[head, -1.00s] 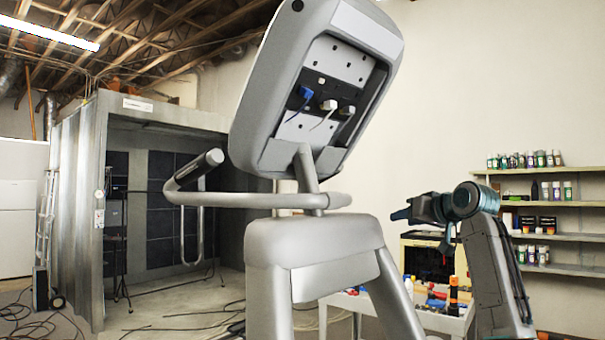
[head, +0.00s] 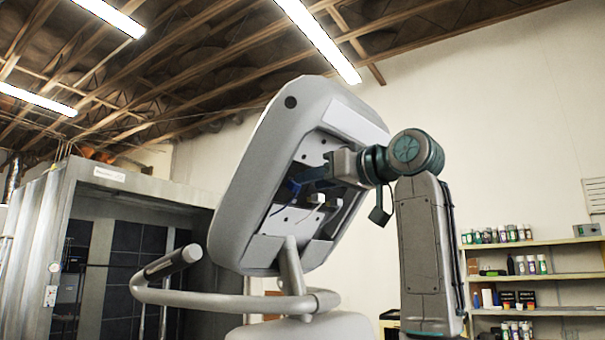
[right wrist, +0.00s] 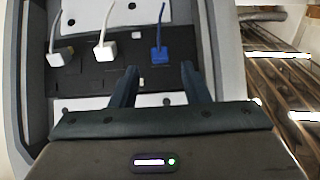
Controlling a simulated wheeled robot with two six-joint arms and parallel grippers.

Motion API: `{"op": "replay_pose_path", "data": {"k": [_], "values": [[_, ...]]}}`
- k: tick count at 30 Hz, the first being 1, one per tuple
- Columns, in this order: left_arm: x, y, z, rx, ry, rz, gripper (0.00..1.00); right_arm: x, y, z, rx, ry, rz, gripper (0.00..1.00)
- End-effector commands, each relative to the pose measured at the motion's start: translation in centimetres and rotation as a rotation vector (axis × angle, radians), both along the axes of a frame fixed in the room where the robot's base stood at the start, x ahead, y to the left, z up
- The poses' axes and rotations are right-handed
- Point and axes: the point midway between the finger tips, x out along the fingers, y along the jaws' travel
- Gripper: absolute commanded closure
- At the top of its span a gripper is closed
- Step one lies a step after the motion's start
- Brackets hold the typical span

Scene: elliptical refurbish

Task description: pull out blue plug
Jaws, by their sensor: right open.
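The blue plug (right wrist: 158,54) sits in the dark socket strip (right wrist: 128,78) on the back of the grey console (head: 250,150), its blue cord running up in the right wrist view. My right gripper (right wrist: 159,68) is open, with its two dark fingers pointing at the plug, one to either side of its line. I cannot tell whether the fingertips reach past the plug's body. In the head view the right gripper (head: 298,182) is at the panel and largely covers the plug. My left gripper is not in view.
Two white plugs (right wrist: 105,50) (right wrist: 61,57) with cords sit in the same strip, to the left of the blue one in the right wrist view. The console's raised rim surrounds the recess. A curved handlebar (head: 210,296) runs below. Shelves with bottles (head: 520,270) stand at right.

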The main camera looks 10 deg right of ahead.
Motion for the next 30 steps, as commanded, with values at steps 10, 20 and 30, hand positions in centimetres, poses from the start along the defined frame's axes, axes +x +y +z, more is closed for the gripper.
{"op": "replay_pose_path", "data": {"k": [10, 20, 30], "values": [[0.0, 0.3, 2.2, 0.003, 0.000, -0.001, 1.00, 3.2, 2.2, 0.1, 0.001, 0.000, -0.001, 0.58], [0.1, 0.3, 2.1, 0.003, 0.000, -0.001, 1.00, 3.3, 2.3, 0.0, 0.001, -0.001, -0.002, 0.66], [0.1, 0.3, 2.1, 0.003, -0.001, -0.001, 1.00, 3.3, 2.2, -0.1, 0.001, -0.001, -0.002, 1.00]]}}
